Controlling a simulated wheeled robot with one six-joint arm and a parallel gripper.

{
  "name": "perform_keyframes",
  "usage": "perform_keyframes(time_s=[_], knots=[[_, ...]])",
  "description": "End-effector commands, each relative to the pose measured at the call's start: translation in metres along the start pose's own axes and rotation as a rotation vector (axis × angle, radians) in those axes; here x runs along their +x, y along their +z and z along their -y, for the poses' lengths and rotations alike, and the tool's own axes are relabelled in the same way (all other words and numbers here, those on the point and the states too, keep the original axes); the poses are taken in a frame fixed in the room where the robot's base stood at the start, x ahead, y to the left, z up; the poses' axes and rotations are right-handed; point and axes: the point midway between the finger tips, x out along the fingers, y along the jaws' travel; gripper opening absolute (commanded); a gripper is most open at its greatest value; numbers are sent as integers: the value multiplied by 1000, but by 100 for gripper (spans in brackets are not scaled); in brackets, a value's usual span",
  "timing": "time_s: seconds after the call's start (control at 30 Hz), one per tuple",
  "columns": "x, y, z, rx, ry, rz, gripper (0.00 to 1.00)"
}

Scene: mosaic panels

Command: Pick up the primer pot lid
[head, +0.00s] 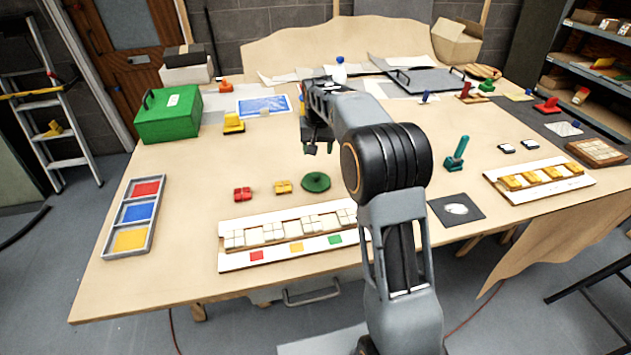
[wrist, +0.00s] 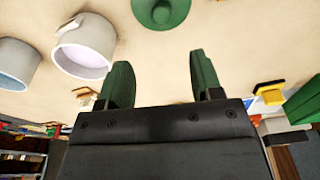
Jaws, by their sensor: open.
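A green round lid with a central knob (head: 315,182) lies flat on the table; it looks like the primer pot lid. In the wrist view the green lid (wrist: 160,12) is at the top edge, partly cut off, beyond the gap between the fingers. My gripper (head: 310,149) hangs above the table, just behind the lid in the head view, apart from it. In the wrist view its two dark green fingers (wrist: 156,75) are spread with nothing between them. Two pale pots, a nearer one (wrist: 88,45) and one at the left edge (wrist: 14,66), stand beside the lid.
A white tile rack (head: 235,261) lies in front. A green box (head: 168,117) and a yellow stamp (head: 233,123) stand behind left. My arm hides the table right of the lid.

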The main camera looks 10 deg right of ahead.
Motion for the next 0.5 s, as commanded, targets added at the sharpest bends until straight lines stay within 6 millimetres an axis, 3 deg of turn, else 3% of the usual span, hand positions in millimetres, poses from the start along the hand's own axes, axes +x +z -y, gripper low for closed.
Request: perform_keyframes(time_s=[0.3, 0.5], knots=[[54, 1, 0, 0, 1, 4, 60], [67, 0, 1, 0, 0, 1, 60]])
